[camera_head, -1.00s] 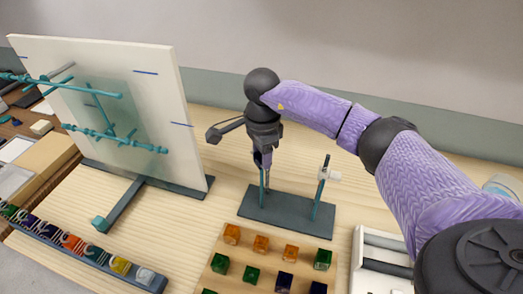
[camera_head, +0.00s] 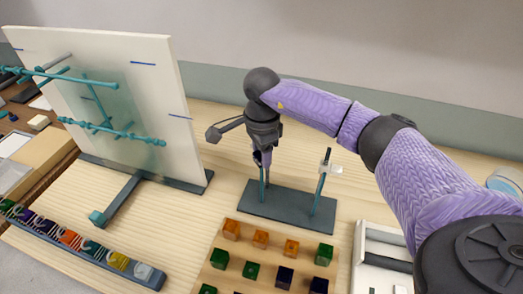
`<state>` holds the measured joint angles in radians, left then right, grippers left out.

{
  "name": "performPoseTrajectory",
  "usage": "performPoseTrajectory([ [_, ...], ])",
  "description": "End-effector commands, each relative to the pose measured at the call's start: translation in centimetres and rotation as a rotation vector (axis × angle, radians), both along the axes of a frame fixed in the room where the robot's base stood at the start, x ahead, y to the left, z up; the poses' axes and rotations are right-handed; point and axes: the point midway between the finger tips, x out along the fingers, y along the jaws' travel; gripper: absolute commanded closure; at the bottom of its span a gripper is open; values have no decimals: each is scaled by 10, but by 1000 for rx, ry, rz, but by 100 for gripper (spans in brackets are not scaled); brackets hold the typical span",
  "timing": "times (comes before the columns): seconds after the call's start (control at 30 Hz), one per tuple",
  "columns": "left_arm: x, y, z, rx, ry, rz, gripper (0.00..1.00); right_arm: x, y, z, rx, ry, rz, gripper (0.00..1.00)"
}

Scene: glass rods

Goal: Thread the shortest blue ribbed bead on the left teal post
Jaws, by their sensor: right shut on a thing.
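A dark base plate (camera_head: 287,208) carries two upright teal posts. My right gripper (camera_head: 262,165) points down over the left teal post (camera_head: 262,188) and is shut at its top. The thing between its fingers is too small and hidden to make out. The right teal post (camera_head: 318,194) has a pale clip-like piece near its top. Blue cubes (camera_head: 285,276) sit among orange and green ones on a wooden board (camera_head: 228,275) at the front; ribs on them cannot be made out. My left gripper is not in view.
A white upright panel (camera_head: 150,95) with teal rods (camera_head: 110,130) stands at the left on a dark foot. A rail of coloured pieces (camera_head: 100,252) lies at front left. A white tray (camera_head: 362,255) stands at front right. Bare wood lies between panel and base plate.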

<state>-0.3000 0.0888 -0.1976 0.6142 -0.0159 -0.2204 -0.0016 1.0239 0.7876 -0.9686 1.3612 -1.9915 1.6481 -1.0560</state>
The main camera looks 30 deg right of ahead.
Motion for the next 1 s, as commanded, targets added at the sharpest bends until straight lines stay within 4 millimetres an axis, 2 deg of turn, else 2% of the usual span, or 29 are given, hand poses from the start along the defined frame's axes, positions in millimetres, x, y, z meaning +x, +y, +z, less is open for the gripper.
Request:
performPoseTrajectory([
  [0.37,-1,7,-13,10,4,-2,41,0,0,-17,0,0,0,100],
  [1.0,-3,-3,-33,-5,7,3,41,0,0,-42,0,1,0,100],
])
